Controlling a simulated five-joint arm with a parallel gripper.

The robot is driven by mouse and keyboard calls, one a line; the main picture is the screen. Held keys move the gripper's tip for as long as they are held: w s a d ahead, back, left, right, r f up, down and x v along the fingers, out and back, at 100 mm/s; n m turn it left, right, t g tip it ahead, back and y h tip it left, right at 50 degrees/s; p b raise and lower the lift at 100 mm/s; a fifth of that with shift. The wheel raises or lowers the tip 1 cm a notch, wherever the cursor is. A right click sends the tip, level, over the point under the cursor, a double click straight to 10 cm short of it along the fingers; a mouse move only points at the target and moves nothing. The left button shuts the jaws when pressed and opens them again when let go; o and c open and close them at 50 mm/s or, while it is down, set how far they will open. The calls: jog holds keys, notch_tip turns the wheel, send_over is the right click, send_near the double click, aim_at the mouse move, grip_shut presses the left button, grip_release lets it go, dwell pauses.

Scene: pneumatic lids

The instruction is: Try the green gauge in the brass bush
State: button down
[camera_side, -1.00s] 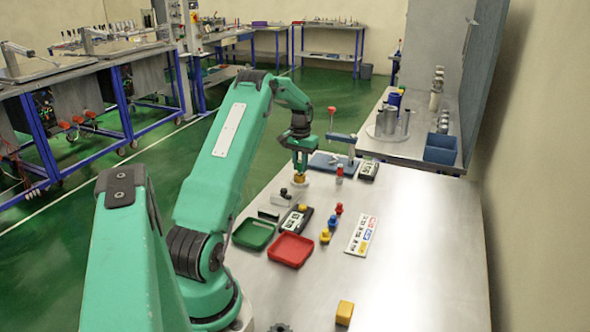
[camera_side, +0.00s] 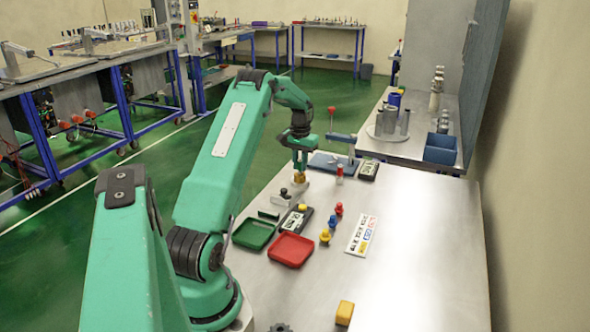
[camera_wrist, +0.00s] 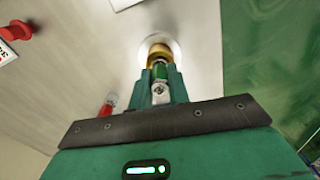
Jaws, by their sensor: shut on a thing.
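My gripper (camera_side: 299,168) points down over the brass bush (camera_side: 299,178), at the table's far left part. In the wrist view my gripper (camera_wrist: 160,88) is shut on the green gauge (camera_wrist: 160,71), a slim piece with a green band and a metallic end. The brass bush (camera_wrist: 159,51) shows just beyond the gauge, on a pale round base. The gauge lines up with the bush, and its far end is at the bush. I cannot tell how deep it sits. In the side view the gauge is hidden by the fingers.
A red-topped piece (camera_side: 340,171) stands to the right of the bush. Green (camera_side: 254,233) and red (camera_side: 290,250) trays and several coloured plugs (camera_side: 325,236) lie nearer. The table's right side is mostly clear.

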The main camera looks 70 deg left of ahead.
jog(key=shift+r, duration=1.2)
dwell(0.8)
jog(key=shift+r, duration=2.35)
jog(key=shift+w, duration=0.1)
